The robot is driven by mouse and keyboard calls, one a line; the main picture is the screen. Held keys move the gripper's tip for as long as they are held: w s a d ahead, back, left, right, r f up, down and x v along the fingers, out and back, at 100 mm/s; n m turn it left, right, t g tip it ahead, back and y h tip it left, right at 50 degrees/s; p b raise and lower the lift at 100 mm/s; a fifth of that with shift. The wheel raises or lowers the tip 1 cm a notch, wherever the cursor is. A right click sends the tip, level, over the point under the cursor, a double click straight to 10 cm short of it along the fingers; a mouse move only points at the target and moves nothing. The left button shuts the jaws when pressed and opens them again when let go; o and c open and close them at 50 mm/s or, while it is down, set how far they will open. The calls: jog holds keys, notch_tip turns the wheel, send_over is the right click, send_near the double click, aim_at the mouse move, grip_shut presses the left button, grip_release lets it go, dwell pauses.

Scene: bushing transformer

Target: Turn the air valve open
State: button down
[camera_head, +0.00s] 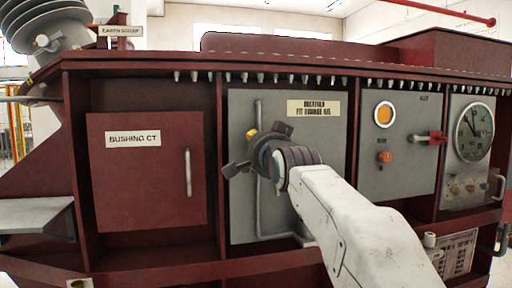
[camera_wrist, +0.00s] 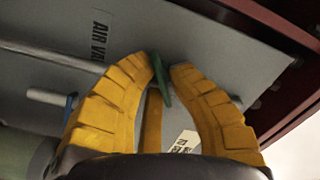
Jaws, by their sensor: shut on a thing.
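The air valve shows in the wrist view as a thin green handle (camera_wrist: 161,82), held between the tips of my gripper's yellow fingers. It stands out from a grey panel (camera_wrist: 200,38) that bears a partly visible "AIR VA" label (camera_wrist: 99,34). My gripper (camera_wrist: 163,72) is shut on this green handle, one finger on each side. In the head view my gripper (camera_head: 246,155) is in front of the grey panel (camera_head: 240,110) in the middle of the red transformer. The green handle cannot be made out there, behind my gripper and wrist.
A grey vertical pipe (camera_head: 259,215) runs on the panel near my gripper. Left of it is a red "BUSHING CT" door (camera_head: 140,190) with a handle. A blue part (camera_wrist: 70,106) shows left in the wrist view.

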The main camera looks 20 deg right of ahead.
jog(key=n, duration=0.5)
jog(key=shift+d+f+n, duration=0.1)
jog(key=shift+f+n, duration=0.05)
jog(key=shift+n, duration=0.15)
jog(key=n, duration=0.5)
jog(key=shift+r+n, duration=0.25)
jog(key=shift+n, duration=0.15)
jog(key=c, duration=1.3)
grip_release()
jog(key=shift+w, duration=0.1)
jog(key=s, duration=1.2)
